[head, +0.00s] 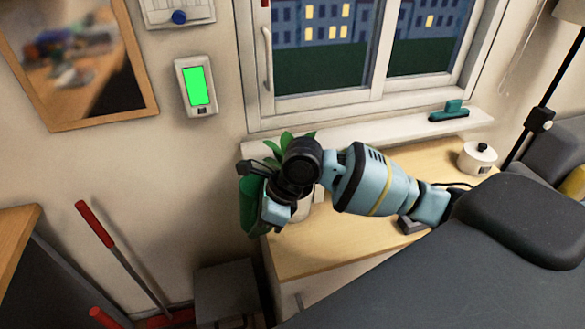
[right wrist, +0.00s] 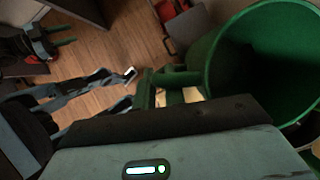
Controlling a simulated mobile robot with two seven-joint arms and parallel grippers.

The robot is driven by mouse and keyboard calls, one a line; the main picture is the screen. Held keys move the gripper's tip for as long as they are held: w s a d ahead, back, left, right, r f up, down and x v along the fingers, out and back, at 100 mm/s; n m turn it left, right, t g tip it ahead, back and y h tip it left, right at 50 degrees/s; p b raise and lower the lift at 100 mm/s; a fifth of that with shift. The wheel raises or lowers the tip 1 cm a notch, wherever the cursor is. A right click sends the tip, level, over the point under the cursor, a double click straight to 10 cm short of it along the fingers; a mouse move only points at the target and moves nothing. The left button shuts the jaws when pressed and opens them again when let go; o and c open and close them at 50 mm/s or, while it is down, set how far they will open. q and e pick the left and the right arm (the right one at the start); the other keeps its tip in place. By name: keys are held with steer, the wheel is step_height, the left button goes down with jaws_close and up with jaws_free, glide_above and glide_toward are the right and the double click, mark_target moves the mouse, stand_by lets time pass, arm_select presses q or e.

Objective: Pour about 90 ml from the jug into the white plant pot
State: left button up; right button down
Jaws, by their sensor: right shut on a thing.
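The green jug (head: 252,207) hangs at the left end of the wooden counter, partly hidden by my right gripper. My right gripper (head: 274,206) is shut on the jug's handle. In the right wrist view the jug's wide round mouth (right wrist: 213,62) faces the camera at the right; its inside is dark and I cannot see a liquid level. The handle (right wrist: 172,77) runs into my jaws there. The white plant pot (head: 302,207) stands on the counter just right of the jug, mostly hidden behind my gripper and wrist. Its green leaves (head: 287,142) show above.
The window sill (head: 370,133) runs behind the counter (head: 330,237), with a teal object (head: 449,111) on it. A round white container (head: 477,157) stands at the counter's right. A wall device with a green screen (head: 196,86) hangs at left. A grey stool (head: 225,291) stands below.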

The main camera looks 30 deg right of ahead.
steer(key=shift+s+a+f+h, duration=0.1)
steer(key=shift+a+f+h, duration=0.5)
steer(key=shift+h, duration=0.2)
steer(key=shift+t, duration=0.3)
steer(key=shift+d, duration=0.1)
